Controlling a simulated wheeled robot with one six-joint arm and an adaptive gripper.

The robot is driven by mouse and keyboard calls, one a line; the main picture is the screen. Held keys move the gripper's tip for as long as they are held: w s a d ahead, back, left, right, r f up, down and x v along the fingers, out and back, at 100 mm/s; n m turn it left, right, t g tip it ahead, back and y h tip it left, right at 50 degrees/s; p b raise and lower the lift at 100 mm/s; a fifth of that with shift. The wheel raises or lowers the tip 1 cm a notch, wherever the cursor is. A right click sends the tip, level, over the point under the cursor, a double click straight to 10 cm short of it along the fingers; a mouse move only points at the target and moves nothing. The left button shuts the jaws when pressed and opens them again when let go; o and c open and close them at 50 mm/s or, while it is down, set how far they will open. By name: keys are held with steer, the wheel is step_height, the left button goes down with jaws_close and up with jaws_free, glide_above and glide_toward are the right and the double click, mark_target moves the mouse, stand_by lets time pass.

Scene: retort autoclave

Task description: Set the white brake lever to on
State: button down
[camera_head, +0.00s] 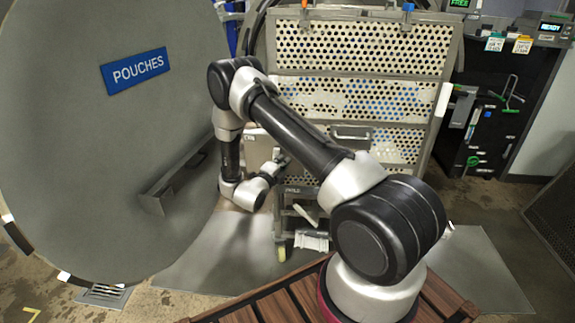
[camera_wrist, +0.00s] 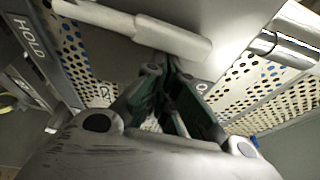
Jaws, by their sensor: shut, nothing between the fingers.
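The white lever (camera_wrist: 172,37) crosses the top of the wrist view as a pale rounded bar, slanting down to the right. My gripper (camera_wrist: 162,66) is shut and empty, its fingertips close to the underside of the lever's right part. I cannot tell whether they touch it. In the head view my gripper (camera_head: 281,160) is low beside the left edge of the perforated cart (camera_head: 352,131), small and partly hidden. A pale bar (camera_head: 306,216) shows low on the cart; I cannot tell if it is the lever.
A dark strip marked HOLD (camera_wrist: 32,42) lies at the left of the wrist view. Other lettering is partly hidden by my fingers. A large round grey door with a POUCHES sign (camera_head: 136,71) fills the left of the head view. A dark cabinet (camera_head: 500,105) stands at right.

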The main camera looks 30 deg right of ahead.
steer(key=w+a+n+t+h, duration=0.1)
steer(key=w+a+n, duration=0.3)
steer(key=a+n, duration=0.2)
steer(key=shift+r+t, duration=0.15)
steer(key=shift+t, duration=0.15)
stand_by(0.7)
